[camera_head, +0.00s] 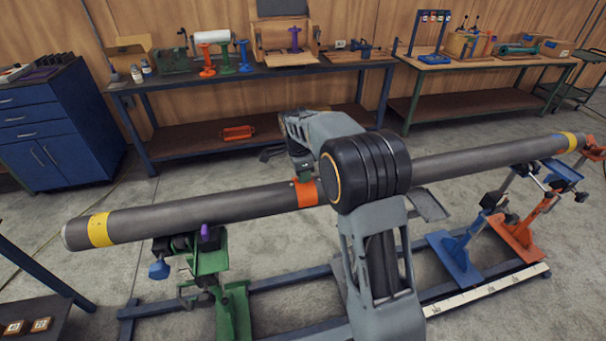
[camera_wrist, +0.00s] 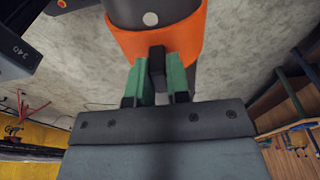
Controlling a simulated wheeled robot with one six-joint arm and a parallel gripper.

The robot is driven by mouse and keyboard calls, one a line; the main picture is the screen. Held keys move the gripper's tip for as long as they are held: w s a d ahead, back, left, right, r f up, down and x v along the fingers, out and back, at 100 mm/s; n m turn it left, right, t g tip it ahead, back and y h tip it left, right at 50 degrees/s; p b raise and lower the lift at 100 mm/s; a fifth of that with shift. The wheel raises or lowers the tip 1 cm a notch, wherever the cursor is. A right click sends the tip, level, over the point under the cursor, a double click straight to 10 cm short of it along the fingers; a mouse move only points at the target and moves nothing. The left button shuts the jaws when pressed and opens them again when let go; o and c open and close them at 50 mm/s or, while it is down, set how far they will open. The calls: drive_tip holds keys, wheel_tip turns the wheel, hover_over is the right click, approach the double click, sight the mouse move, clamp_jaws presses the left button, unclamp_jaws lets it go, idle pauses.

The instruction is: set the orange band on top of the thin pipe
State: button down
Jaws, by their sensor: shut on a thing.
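A long grey pipe (camera_head: 239,203) runs across the head view; it is the only long pipe I see. The orange band (camera_head: 307,192) is at the middle of this pipe, against its visible side. In the wrist view the band (camera_wrist: 184,38) curves around the grey pipe (camera_wrist: 152,12). My gripper (camera_wrist: 158,75) has its green fingers shut on a dark tab on the band. In the head view my gripper (camera_head: 303,177) is above the band, partly hidden by my arm. I cannot tell whether the band rests fully on the pipe.
A green stand (camera_head: 209,262) supports the pipe's left part; blue (camera_head: 455,255) and orange (camera_head: 517,238) stands are at the right. The pipe has yellow bands (camera_head: 100,229) near its ends. Workbenches (camera_head: 262,77) and a blue cabinet (camera_head: 55,120) stand behind. Floor shows between.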

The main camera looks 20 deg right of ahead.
idle(0.3)
drive_tip(key=c, duration=1)
unclamp_jaws()
drive_tip(key=shift+r, duration=0.15)
drive_tip(key=shift+r+p, duration=2.55)
drive_tip(key=shift+r, duration=0.85)
